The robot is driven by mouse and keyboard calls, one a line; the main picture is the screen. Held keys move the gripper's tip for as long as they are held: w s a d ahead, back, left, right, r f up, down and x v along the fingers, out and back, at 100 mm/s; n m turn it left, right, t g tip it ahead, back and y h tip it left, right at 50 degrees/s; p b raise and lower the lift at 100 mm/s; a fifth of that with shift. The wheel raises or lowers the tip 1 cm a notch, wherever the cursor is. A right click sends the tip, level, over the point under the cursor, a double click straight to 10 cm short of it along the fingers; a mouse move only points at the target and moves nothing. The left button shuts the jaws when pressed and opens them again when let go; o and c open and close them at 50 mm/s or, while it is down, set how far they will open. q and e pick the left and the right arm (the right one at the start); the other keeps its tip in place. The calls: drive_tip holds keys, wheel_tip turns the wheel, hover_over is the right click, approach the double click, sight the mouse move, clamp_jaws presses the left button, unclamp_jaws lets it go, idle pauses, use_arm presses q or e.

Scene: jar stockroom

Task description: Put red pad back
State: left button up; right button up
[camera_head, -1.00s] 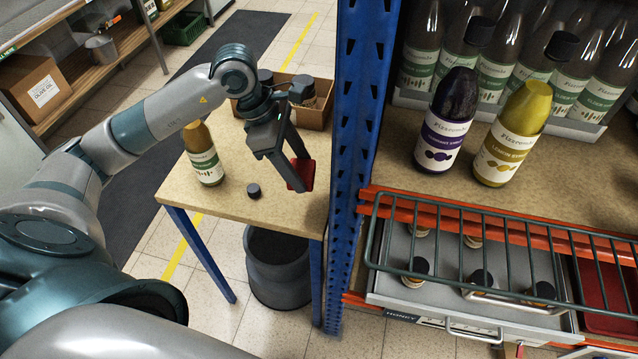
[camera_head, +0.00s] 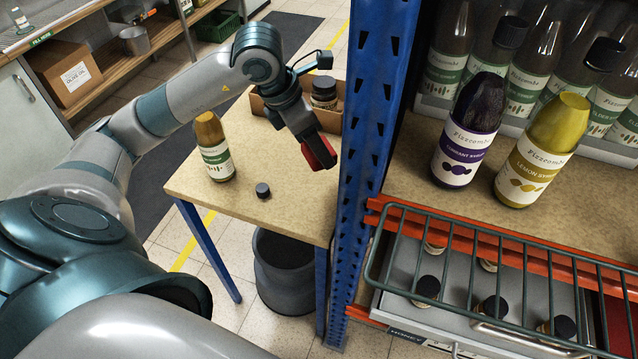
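A red pad (camera_head: 319,152) is at the tips of my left gripper (camera_head: 317,147), above the right side of the small wooden table (camera_head: 220,215), near the blue rack post. The gripper appears shut on the pad; its fingers are partly hidden behind it. The pad is tilted and looks clear of the tabletop. My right gripper is not in view.
A green-labelled bottle (camera_head: 213,147) and a loose dark cap (camera_head: 263,190) stand on the table. A cardboard box (camera_head: 262,104) with jars is behind. The blue post (camera_head: 372,130) divides table from shelf. Two syrup bottles (camera_head: 468,130) (camera_head: 541,150) stand above a wire-fronted drawer with jars.

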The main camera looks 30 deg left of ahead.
use_arm(q)
wheel_tip(320, 180, down, 5)
drive_tip(key=shift+s+p, duration=0.1)
drive_tip(key=shift+p, duration=0.25)
drive_tip(key=shift+f, duration=0.25)
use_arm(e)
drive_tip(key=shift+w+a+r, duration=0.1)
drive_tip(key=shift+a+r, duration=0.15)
use_arm(q)
drive_tip(key=shift+f+p, duration=0.3)
drive_tip(key=shift+f, duration=1.85)
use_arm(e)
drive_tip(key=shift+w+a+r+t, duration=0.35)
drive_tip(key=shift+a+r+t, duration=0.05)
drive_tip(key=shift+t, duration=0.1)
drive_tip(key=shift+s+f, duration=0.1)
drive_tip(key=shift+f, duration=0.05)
